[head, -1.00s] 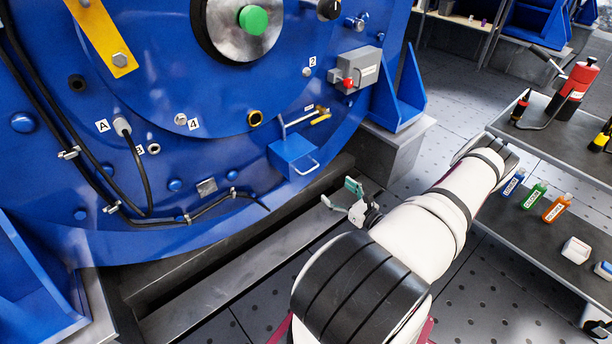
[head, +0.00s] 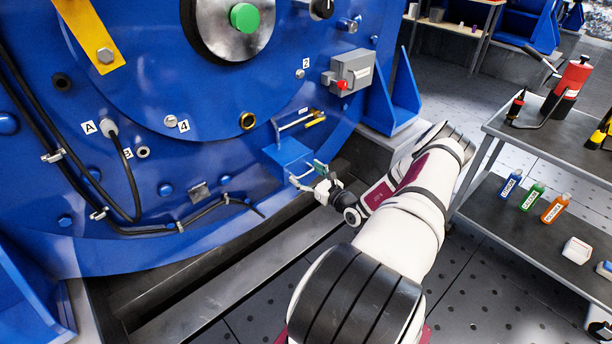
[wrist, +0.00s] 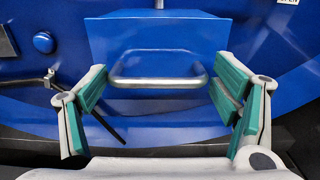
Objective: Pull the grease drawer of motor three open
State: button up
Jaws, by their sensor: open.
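The grease drawer (head: 285,152) is a blue box on the lower right of the blue motor face. It also shows in the wrist view (wrist: 160,35), at the top centre. Its silver bar handle (wrist: 158,81) runs across the drawer front, and part of it shows in the head view (head: 303,180). My gripper (head: 309,176) is at the drawer front. In the wrist view my gripper (wrist: 163,95) is open, its green-padded fingers to the left and right of the handle, with the bar between them. I see no clear contact with the handle.
A small pipe with a yellow-handled lever (head: 315,121) sits just above the drawer. A grey box with a red button (head: 350,72) is higher right. A grey cart (head: 507,228) with bottles stands at right. A dark step (head: 235,270) runs below the motor.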

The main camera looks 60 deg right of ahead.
jog(key=c, duration=1.4)
jog(key=p+v, duration=0.1)
jog(key=v, duration=0.3)
jog(key=p+v, duration=0.1)
jog(key=v, duration=0.2)
jog(key=p+v, duration=0.1)
jog(key=v, duration=0.3)
jog(key=shift+s+d+p, duration=0.2)
jog(key=shift+s+p, duration=0.1)
jog(key=shift+s, duration=0.05)
jog(key=shift+c, duration=0.2)
jog(key=o, duration=1.4)
jog(key=shift+o, duration=0.2)
jog(key=v, duration=1.2)
jog(key=shift+a, duration=0.2)
jog(key=shift+w, duration=0.15)
